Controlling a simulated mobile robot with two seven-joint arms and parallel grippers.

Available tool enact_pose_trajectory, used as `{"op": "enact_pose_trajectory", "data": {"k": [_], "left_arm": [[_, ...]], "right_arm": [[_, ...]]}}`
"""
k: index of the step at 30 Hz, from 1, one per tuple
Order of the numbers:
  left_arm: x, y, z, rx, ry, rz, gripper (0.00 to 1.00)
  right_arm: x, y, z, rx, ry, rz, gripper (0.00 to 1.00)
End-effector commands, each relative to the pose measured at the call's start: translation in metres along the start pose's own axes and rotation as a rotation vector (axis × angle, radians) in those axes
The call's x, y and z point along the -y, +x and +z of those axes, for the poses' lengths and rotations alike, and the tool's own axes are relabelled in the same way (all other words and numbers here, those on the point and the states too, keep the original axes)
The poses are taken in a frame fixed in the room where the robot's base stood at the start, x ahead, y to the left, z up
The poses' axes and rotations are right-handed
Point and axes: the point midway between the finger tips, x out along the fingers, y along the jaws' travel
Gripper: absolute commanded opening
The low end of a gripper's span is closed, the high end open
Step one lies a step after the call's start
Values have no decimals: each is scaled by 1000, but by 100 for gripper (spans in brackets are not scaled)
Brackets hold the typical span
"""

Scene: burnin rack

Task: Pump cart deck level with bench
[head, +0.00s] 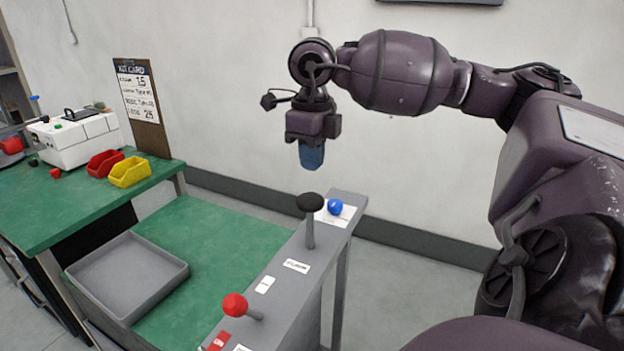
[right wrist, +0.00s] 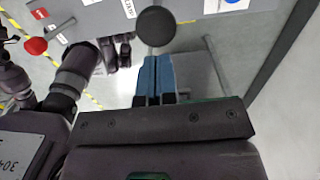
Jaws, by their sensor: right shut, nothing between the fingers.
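The pump cart's green deck (head: 215,245) lies beside the green-topped bench (head: 60,205). The deck looks lower than the bench top, as part of the bench's side and leg shows above it. A grey panel (head: 283,283) along the cart's right carries a black-knobbed lever (head: 309,204), a red-knobbed lever (head: 236,305) and a blue knob (head: 335,207). My right gripper (head: 311,155) points down, shut and empty, above and apart from the black knob. In the right wrist view its blue fingers (right wrist: 154,80) are together, with the black knob (right wrist: 156,26) beyond them. My left gripper is not in view.
A grey tray (head: 128,277) sits on the deck's left part. A white machine (head: 75,137), a red bin (head: 105,163) and a yellow bin (head: 130,172) stand on the bench. A card board (head: 140,100) stands behind. Floor (head: 400,290) right of the cart is clear.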

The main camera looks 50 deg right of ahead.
Motion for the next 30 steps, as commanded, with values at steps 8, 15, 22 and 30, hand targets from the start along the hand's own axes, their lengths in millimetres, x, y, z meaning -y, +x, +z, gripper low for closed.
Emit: {"op": "enact_pose_trajectory", "data": {"k": [8, 15, 22, 30], "left_arm": [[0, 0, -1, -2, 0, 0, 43], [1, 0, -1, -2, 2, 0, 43], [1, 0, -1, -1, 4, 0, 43], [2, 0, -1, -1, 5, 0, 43]], "right_arm": [[0, -17, 0, 1, 0, 0, 0], [0, -18, 0, 1, 0, 0, 0], [0, -18, 0, 1, 0, 0, 0], [0, -17, 0, 1, 0, 0, 0]]}}
